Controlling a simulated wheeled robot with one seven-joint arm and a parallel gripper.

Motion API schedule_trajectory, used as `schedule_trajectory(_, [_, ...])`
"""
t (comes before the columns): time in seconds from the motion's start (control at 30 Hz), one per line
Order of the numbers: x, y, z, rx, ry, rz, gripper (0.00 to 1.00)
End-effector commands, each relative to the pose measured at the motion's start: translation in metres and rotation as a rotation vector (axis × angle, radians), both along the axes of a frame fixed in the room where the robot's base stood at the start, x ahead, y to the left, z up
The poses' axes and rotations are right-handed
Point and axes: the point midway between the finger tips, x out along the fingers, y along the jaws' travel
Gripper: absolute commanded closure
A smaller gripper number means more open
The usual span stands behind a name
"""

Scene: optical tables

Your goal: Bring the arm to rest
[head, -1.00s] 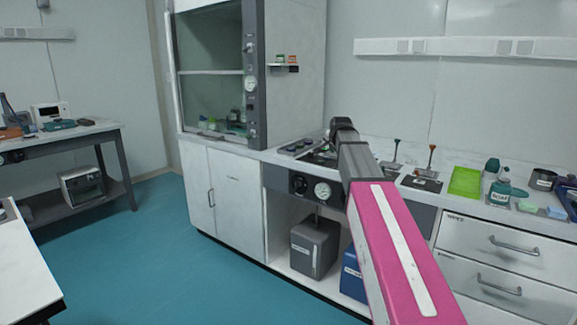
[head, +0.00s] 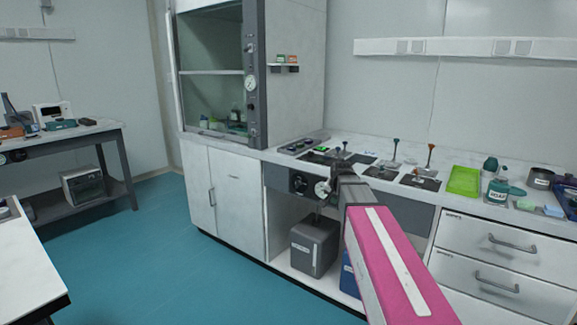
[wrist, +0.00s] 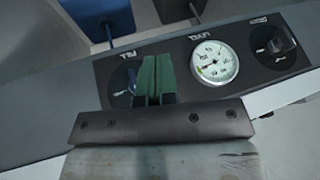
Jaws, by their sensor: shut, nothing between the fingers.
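My arm (head: 395,265), pink with a white stripe, reaches out from the lower right in the head view. Its dark far end is low in front of the bench's grey control panel, and my fingers cannot be made out there. In the wrist view my gripper (wrist: 155,80) shows as two green fingers, shut together with nothing between them. They overlap the panel (wrist: 180,75) in the picture, beside a black dial at left that they partly cover. I cannot tell whether they touch it.
A round gauge (wrist: 214,62) and a black knob (wrist: 275,47) sit on the panel to the right. The bench top holds a green tray (head: 464,181) and a labelled bottle (head: 498,190). A grey box (head: 314,245) stands below. The blue floor (head: 160,250) at left is clear.

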Motion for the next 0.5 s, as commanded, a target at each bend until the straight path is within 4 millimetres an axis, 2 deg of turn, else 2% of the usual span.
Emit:
schedule_trajectory(0.03, [-0.025,0.000,-0.023,-0.016,0.041,0.031,1.00])
schedule_trajectory(0.2, [-0.086,0.001,-0.086,-0.066,0.168,0.147,1.00])
schedule_trajectory(0.4, [-0.162,0.002,-0.148,-0.105,0.313,0.292,1.00])
schedule_trajectory(0.5, [-0.199,0.003,-0.171,-0.116,0.380,0.361,1.00])
